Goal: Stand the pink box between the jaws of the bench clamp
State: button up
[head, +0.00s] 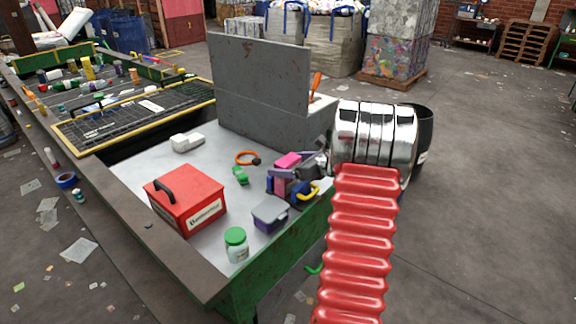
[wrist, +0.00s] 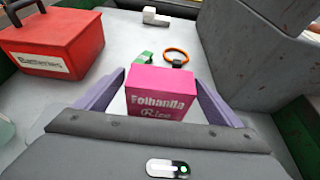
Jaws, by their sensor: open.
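The pink box (head: 287,160) is near the right edge of the bench, partly covered by my gripper. In the wrist view the pink box (wrist: 161,92) shows its lettered face between my two lilac fingers. My gripper (head: 294,166) is open around it, one finger close on each side; contact cannot be told. The bench clamp (head: 298,195) shows as blue parts with a yellow handle at the box's lower end. The box's lower part appears between the blue parts, but its base is hidden. The clamp cannot be made out in the wrist view.
A grey-lidded purple tub (head: 270,215), a green-lidded jar (head: 236,245) and a red battery box (head: 186,200) stand left of the clamp. An orange ring (head: 245,157) and a green piece (head: 240,175) lie behind. A grey metal panel (head: 258,85) rises at the back.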

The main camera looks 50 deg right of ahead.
jog(key=shift+r, duration=0.1)
jog(key=a+v, duration=0.1)
jog(key=v, duration=1.1)
jog(key=shift+d, duration=0.45)
jog(key=w+a+r+n+g+y, duration=0.1)
jog(key=a+r+n+g+y, duration=0.15)
jog(key=a+n, duration=0.95)
jog(key=w+a+r+n+g+y, duration=0.15)
jog(key=a+n+g, duration=0.25)
jog(key=a, duration=1.5)
jog(key=s+a+r+n+g+h, duration=0.1)
jog(key=s+a+n+h, duration=0.4)
jog(key=s+a+n, duration=1)
jog(key=s+n, duration=0.1)
jog(key=n, duration=0.3)
jog(key=shift+a+r, duration=0.35)
jog(key=shift+a, duration=0.05)
